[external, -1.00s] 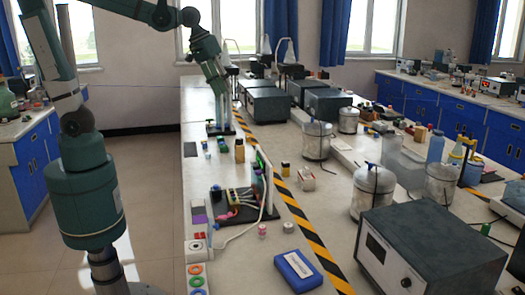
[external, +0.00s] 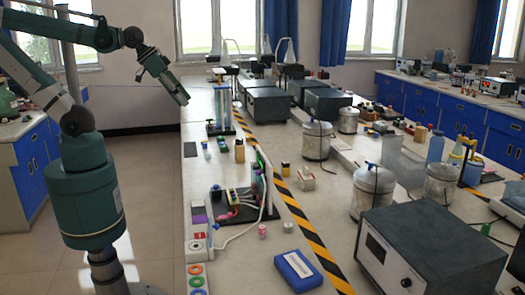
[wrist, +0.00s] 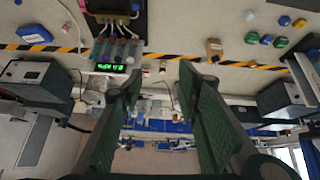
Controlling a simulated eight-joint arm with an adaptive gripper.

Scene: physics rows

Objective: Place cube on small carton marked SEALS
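My gripper (external: 183,98) is raised in the air at the left side of the bench, well above its top. In the wrist view its two fingers (wrist: 158,84) are wide apart, with nothing held between them. A small white and red carton (external: 305,180) stands beside the striped line in the external view; its lettering is too small to read. I cannot identify the cube for certain.
A wired board with a lit display (external: 245,200) stands on the near bench (external: 265,250). A tan bottle-like item (external: 239,151) stands near a clear upright rack (external: 220,112).

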